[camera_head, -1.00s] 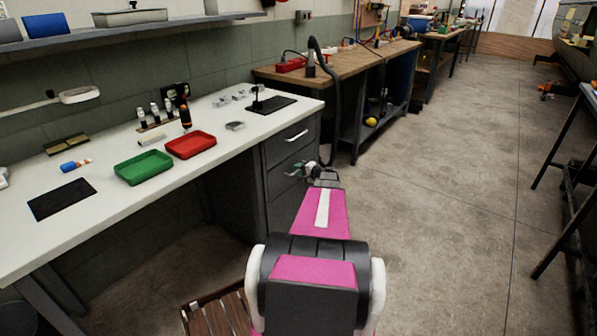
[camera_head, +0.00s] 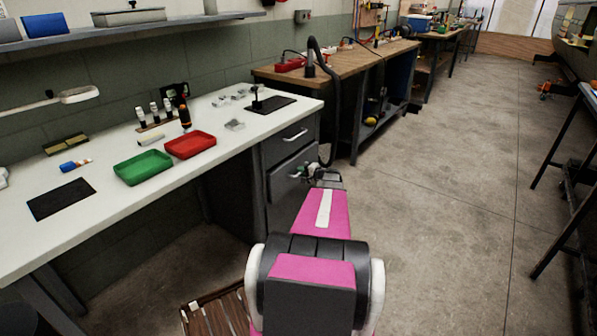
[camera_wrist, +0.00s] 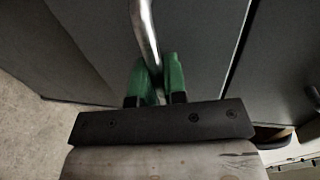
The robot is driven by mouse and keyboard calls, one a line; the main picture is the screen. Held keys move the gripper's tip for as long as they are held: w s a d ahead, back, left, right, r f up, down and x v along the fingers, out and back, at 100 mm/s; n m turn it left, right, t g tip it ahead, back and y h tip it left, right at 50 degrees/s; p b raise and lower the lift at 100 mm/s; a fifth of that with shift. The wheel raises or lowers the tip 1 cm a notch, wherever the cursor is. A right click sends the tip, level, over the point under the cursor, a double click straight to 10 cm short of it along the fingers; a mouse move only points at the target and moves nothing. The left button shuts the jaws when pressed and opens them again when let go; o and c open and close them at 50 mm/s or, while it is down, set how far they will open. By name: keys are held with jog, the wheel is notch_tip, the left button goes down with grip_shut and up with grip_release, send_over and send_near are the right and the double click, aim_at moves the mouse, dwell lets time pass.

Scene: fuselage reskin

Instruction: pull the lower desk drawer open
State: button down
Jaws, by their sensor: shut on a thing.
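The lower desk drawer (camera_head: 282,182) is the dark grey front under the upper drawer (camera_head: 285,146) at the right end of the white desk. Its front stands slightly out from the cabinet. My gripper (camera_head: 306,172) is at this drawer front, at the end of my pink arm. In the wrist view, the green fingers of my gripper (camera_wrist: 155,80) are shut on the drawer's metal bar handle (camera_wrist: 146,35). The bar passes between the fingertips, and its far end is hidden by them. The dark drawer front (camera_wrist: 195,45) fills the area behind.
The white desk top (camera_head: 95,220) holds a green tray (camera_head: 143,168), a red tray (camera_head: 190,145) and small items. A wooden slatted object (camera_head: 215,312) is on the floor at lower left. A wooden workbench (camera_head: 350,62) stands behind the desk. Open floor (camera_head: 440,220) lies to the right.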

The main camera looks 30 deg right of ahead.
jog(key=f+v, duration=0.3)
jog(key=v, duration=1)
jog(key=s+f+v, duration=0.1)
jog(key=f+v, duration=0.2)
jog(key=v, duration=1.1)
jog(key=shift+s+d, duration=0.25)
jog(key=shift+d, duration=0.15)
jog(key=c, duration=1.2)
grip_release()
jog(key=shift+r, duration=0.1)
jog(key=shift+s, duration=0.1)
jog(key=v, duration=1)
jog(key=shift+s+d, duration=0.25)
jog(key=shift+s, duration=0.05)
